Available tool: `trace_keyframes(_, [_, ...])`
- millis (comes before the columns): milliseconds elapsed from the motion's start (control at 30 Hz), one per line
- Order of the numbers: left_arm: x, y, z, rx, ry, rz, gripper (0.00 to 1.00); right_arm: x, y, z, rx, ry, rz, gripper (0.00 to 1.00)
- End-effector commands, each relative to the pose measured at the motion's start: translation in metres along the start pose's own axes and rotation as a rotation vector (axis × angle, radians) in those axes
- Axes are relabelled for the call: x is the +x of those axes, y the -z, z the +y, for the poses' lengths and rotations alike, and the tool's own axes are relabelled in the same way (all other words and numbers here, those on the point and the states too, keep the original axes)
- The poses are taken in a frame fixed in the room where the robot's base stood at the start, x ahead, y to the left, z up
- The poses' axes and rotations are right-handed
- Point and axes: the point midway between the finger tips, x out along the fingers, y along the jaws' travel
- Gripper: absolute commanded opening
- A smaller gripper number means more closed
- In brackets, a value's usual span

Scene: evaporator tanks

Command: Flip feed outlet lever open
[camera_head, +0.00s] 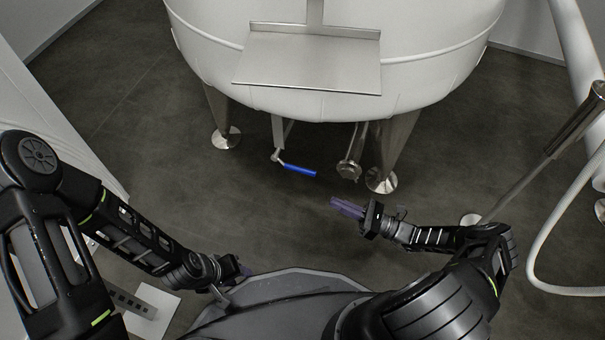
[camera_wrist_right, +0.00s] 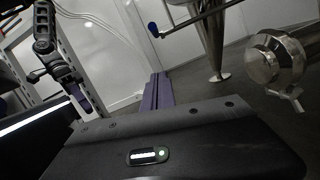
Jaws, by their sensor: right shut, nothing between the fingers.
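The feed outlet lever is a blue-handled lever (camera_head: 300,171) on a thin pipe under the white tank (camera_head: 330,70), and its handle points right. In the right wrist view the blue handle tip (camera_wrist_right: 153,30) is at the top, beyond my fingers. My right gripper (camera_head: 334,202) is shut and empty, with purple fingers pointing left, below and right of the handle and apart from it. The fingers also show in the right wrist view (camera_wrist_right: 157,92). My left gripper (camera_head: 243,270) hangs low at the left near my base, mostly hidden by its own arm.
A steel pipe fitting (camera_head: 349,170) hangs just right of the lever. Tank legs with round feet stand on both sides, at the left (camera_head: 226,138) and right (camera_head: 382,181). A white hose (camera_head: 560,270) curves at the far right. The dark floor between lever and base is clear.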

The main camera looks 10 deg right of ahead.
Motion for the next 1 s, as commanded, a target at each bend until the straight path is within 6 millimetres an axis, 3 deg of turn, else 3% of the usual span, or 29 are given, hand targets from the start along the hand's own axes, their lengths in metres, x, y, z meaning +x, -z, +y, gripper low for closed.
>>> trace_keyframes(333, [0.000, 0.000, 0.000, 0.000, 0.000, -0.001, 0.36, -0.003, -0.003, -0.002, 0.001, 0.008, -0.014, 0.00])
trace_keyframes(533, [-0.003, 0.000, 0.001, 0.000, 0.000, -0.001, 0.36, 0.004, -0.003, -0.001, 0.002, 0.006, -0.013, 0.00])
trace_keyframes(767, [-0.005, -0.001, 0.002, 0.001, 0.001, -0.001, 0.36, 0.035, -0.003, -0.002, 0.001, 0.006, -0.014, 0.00])
trace_keyframes(1000, [-0.001, -0.001, 0.000, 0.001, 0.001, 0.000, 0.36, 0.084, -0.003, -0.002, 0.000, 0.004, -0.015, 0.00])
